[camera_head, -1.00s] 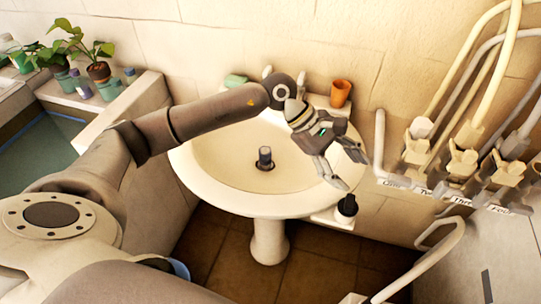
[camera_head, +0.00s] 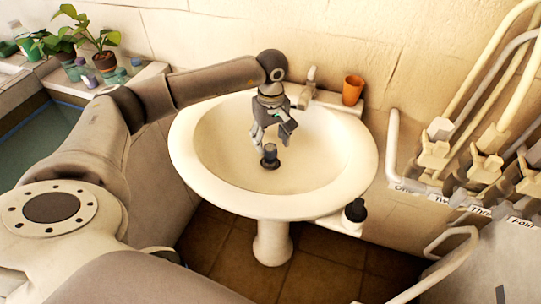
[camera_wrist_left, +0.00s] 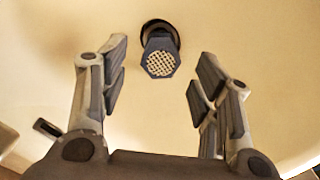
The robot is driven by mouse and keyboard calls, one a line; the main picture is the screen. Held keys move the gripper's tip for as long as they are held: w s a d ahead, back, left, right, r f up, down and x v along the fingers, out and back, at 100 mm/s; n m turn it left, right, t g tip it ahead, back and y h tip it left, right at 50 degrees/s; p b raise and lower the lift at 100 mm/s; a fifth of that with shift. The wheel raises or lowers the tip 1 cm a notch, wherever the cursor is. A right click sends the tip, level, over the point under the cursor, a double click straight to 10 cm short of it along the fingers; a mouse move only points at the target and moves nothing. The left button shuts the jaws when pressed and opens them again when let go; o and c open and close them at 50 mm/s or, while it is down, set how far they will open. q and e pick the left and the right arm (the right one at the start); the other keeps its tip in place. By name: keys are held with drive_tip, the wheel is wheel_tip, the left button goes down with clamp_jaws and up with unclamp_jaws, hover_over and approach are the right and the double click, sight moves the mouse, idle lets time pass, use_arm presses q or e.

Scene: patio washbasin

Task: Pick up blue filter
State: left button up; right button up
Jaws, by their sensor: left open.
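The blue filter (camera_head: 270,151) stands upright in the drain of the cream washbasin (camera_head: 195,185). In the left wrist view the filter (camera_wrist_left: 160,60) shows its perforated light top and dark blue-grey sides, with a dark ring behind it. My left gripper (camera_head: 270,140) is inside the bowl, pointing down, just above the filter. In the left wrist view the gripper's two fingers (camera_wrist_left: 160,85) are spread wide, and the filter lies beyond them, near the middle of the gap. Nothing is held. My right gripper is not in view.
An orange cup (camera_head: 353,90) and a tap (camera_head: 310,82) stand at the basin's back edge. A black object (camera_head: 355,211) sits at the right on a small ledge. Pipes with valves (camera_head: 488,140) line the right wall. Potted plants (camera_head: 104,59) stand back left.

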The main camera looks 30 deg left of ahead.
sight(271, 148)
use_arm(q)
drive_tip(key=shift+f+p, duration=0.5)
drive_tip(key=shift+f, duration=1.85)
drive_tip(key=c, duration=1.1)
drive_tip(key=shift+r, duration=0.15)
